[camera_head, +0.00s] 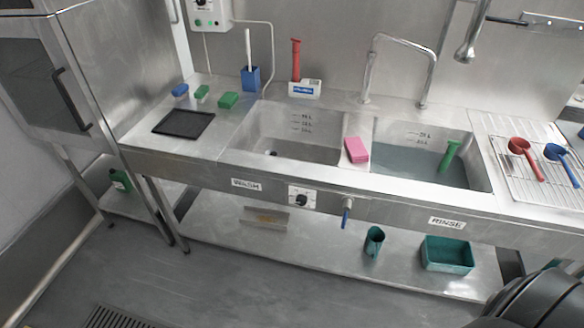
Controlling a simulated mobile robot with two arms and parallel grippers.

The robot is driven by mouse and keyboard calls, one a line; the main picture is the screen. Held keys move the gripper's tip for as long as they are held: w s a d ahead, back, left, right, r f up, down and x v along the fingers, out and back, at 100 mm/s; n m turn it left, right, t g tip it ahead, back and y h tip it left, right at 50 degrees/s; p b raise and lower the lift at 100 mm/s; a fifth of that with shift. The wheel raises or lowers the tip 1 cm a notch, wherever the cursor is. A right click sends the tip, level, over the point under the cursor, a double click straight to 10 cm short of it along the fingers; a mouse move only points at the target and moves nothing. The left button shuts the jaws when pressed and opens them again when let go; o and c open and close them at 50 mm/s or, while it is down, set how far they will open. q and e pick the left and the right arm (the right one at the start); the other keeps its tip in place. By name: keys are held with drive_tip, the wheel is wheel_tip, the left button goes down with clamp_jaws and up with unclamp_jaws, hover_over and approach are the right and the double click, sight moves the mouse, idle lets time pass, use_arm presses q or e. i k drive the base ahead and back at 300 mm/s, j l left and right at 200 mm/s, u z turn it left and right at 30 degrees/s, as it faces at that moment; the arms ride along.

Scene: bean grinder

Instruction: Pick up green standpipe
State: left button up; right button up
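The green standpipe (448,157) is in the right-hand basin, the rinse sink (384,184), which holds greyish-blue water. Neither of my grippers is in view, so no gripper shows near the standpipe.
A pink sponge (356,150) sits on the divider between the basins. A curved faucet (404,42) rises behind the rinse sink. A rack (510,182) with red (524,158) and blue (560,158) scoops lies to the right. A red standpipe (296,62) stands at the back.

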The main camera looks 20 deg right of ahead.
sight(449, 153)
drive_tip(key=z, duration=1.9)
drive_tip(key=i+u, duration=0.25)
drive_tip(key=i, duration=0.2)
drive_tip(key=i+u, duration=0.3)
drive_tip(key=i, duration=0.1)
